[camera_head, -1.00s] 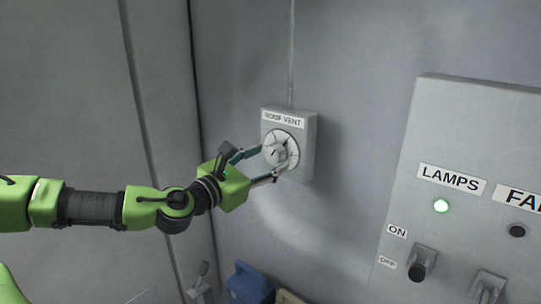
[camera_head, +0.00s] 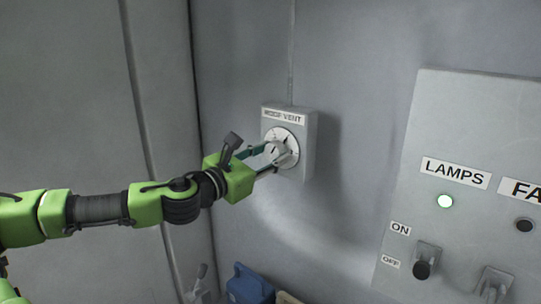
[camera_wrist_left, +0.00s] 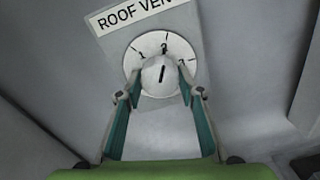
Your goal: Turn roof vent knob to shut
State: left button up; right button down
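The roof vent knob (camera_head: 280,153) is a pale round knob on a white dial, on a grey box (camera_head: 308,142) labelled ROOF VENT on the wall. In the left wrist view the knob (camera_wrist_left: 160,76) has a black mark pointing up, close to the 2. The dial (camera_wrist_left: 138,50) shows 1, 2 and what looks like 3; its lower part is hidden. My left gripper (camera_head: 281,155) has one finger on each side of the knob; its fingertips (camera_wrist_left: 160,80) appear closed against the knob's sides. My right gripper is not in view.
A blue object (camera_head: 248,284) is low by the wall. The wall between box and panel is clear.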

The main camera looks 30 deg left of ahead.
pick_arm(q)
jog(key=c, duration=0.4)
jog(key=shift+o, duration=0.2)
